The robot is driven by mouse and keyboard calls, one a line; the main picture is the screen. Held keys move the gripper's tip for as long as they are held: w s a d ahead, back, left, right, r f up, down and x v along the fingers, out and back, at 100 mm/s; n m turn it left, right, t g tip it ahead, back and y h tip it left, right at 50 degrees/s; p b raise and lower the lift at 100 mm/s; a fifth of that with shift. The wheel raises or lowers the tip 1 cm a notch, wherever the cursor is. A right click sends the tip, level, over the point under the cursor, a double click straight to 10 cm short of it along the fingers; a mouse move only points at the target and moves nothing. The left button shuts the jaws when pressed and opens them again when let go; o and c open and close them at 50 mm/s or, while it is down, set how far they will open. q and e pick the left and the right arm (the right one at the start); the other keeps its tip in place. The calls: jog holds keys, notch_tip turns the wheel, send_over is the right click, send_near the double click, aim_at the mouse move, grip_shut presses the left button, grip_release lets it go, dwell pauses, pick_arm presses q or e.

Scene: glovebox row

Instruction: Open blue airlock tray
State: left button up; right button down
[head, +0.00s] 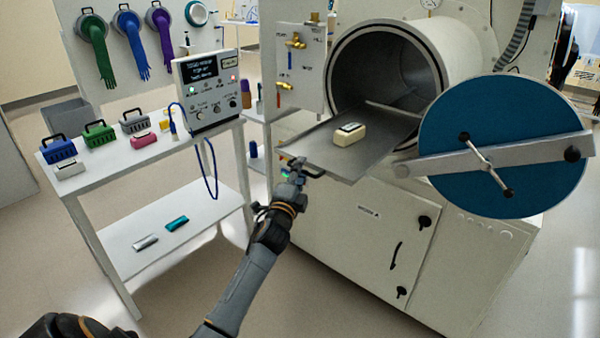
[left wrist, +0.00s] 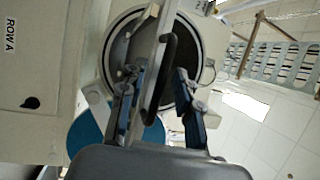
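The airlock tray (head: 375,150) is a grey metal slab that sticks out of the round airlock chamber (head: 385,70). A cream box (head: 350,134) lies on it. The blue round airlock door (head: 450,115) is swung open to the right. My left gripper (head: 297,168) is at the tray's outer front edge, by its black handle. In the left wrist view the black handle (left wrist: 165,70) runs between the two fingers of my left gripper (left wrist: 160,75). The fingers are apart, with gaps showing beside the handle. My right gripper is not in view.
A white bench (head: 105,165) at left holds small caddies and a control box (head: 207,90). Gloves hang on the panel above it. A valve panel (head: 300,65) stands left of the chamber. Open floor lies in front of the cabinet (head: 375,235).

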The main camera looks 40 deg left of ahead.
pick_arm(q)
jog(key=shift+s, duration=0.1)
jog(key=v, duration=1.2)
jog(key=s+d+f+n+g+h, duration=0.1)
jog(key=s+d+f+n+g, duration=0.15)
jog(key=f, duration=1.05)
jog(key=s+d+f+n+g+h, duration=0.1)
jog(key=s+d+f+g+h, duration=0.15)
jog(key=f, duration=0.95)
jog(key=s+d+f+n+g+h, duration=0.1)
jog(key=s+d+f+n+g, duration=0.15)
jog(key=f, duration=1.05)
jog(key=s+d+f+n+g+h, duration=0.1)
jog(key=s+d+f+g, duration=0.2)
jog(key=s+f, duration=0.55)
jog(key=s+d+f+n+g, duration=0.1)
jog(key=s+d+f+g, duration=0.2)
jog(key=s+f, duration=0.6)
jog(key=s+d+f+n+g, duration=0.1)
jog(key=s+f+g, duration=0.1)
jog(key=s, duration=0.8)
jog(key=s+d+f+n+g, duration=0.1)
jog(key=s+f, duration=0.3)
jog(key=s, duration=0.6)
jog(key=shift+s+d+f+n+g+h, duration=0.15)
jog(key=shift+s+d+n+g+h, duration=0.25)
jog(key=shift+n+g, duration=0.3)
